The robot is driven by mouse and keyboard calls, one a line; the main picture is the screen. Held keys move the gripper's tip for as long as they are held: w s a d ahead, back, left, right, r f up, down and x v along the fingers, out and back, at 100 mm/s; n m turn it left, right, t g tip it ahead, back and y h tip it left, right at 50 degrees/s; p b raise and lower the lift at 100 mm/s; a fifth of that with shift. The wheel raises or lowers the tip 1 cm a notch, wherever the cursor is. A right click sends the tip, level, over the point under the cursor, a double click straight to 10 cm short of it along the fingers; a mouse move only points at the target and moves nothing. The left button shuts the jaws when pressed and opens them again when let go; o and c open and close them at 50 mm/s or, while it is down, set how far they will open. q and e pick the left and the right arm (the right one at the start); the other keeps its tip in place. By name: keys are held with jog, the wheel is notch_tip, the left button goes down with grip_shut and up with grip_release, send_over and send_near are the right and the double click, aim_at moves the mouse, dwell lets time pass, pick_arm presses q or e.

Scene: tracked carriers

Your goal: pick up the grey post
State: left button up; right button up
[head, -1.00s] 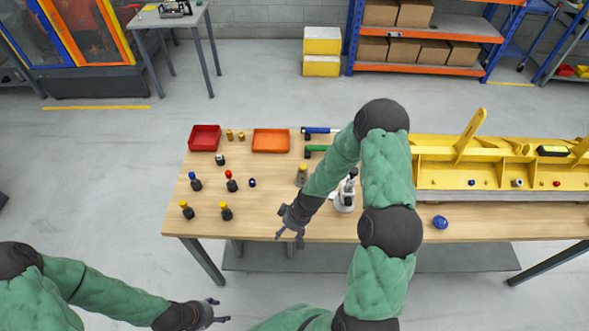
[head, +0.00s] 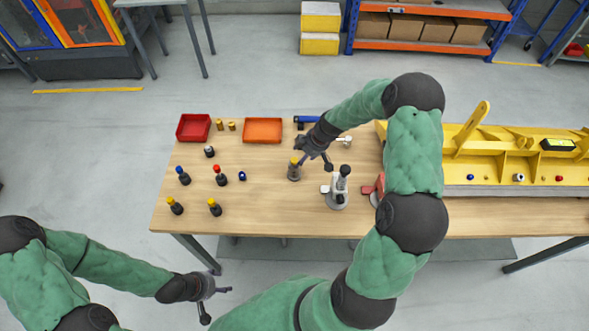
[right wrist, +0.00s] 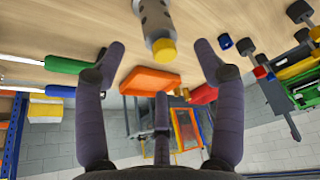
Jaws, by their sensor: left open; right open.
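The grey post (head: 294,172) stands upright on the wooden table and has a yellow top. It also shows in the right wrist view (right wrist: 155,22), at the top centre, its yellow end toward the camera. My right gripper (head: 314,162) is open and empty, just right of the post in the head view. In the right wrist view the post lies ahead of the spread fingers (right wrist: 160,58) and shows no contact with them. My left gripper (head: 217,304) is open and empty, off the table's front edge at the lower left.
A white-and-grey device (head: 339,190) stands right of the post. Several dark pegs with coloured tops, like the red-topped one (head: 220,176), stand to the left. A red tray (head: 193,127) and an orange tray (head: 262,130) lie behind. A yellow fixture (head: 480,160) fills the right side.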

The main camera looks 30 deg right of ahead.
aim_at(296, 160)
jog(key=shift+w+p+x, duration=0.15)
jog(key=shift+p+x, duration=0.1)
jog(key=shift+x, duration=1.6)
jog(key=shift+w+p+x, duration=0.15)
jog(key=shift+p+x, duration=0.05)
jog(key=shift+x, duration=1.65)
jog(key=shift+a+r, duration=0.15)
jog(key=shift+a, duration=0.05)
grip_shut()
